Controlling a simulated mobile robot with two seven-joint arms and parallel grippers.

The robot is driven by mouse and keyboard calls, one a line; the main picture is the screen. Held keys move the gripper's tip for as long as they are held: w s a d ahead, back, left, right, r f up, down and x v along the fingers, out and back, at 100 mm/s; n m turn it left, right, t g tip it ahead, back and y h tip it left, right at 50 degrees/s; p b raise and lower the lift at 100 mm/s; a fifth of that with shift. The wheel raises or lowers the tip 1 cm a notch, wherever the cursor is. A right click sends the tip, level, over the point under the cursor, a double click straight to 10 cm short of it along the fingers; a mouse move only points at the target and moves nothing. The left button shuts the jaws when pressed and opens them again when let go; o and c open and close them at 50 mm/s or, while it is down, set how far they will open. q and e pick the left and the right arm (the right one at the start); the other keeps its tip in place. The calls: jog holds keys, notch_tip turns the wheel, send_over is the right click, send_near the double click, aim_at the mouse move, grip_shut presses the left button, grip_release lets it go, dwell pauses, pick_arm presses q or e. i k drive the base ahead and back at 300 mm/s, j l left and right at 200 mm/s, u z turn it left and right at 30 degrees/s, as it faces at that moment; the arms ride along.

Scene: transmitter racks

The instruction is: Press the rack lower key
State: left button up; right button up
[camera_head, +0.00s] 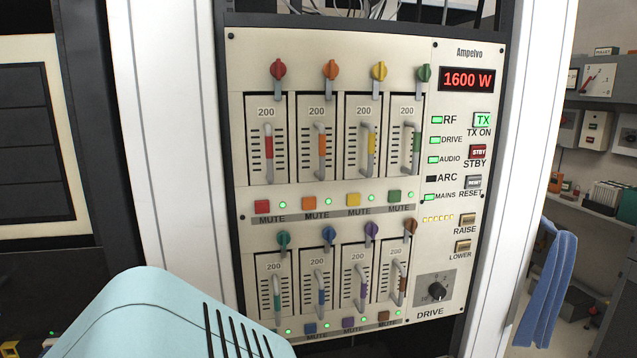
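The lower key (463,246) is a small tan push button on the right side of the rack panel (336,222), with the label LOWER under it. The similar raise key (467,219) sits just above it. The red display (467,79) at the top right reads 1600 W. A light blue rounded shell with dark slots, which looks like part of my own arm, covers the lower left of the panel. Neither gripper shows in the head view, and nothing is touching the lower key.
The drive knob (436,291) is below the lower key. The reset button (473,182) and STBY button (478,152) are above. Several module handles and coloured knobs stick out at the left. A white rack post (524,150) and a hanging blue towel (549,285) stand at the right.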

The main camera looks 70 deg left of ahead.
aim_at(464, 246)
jog(key=u, duration=1.9)
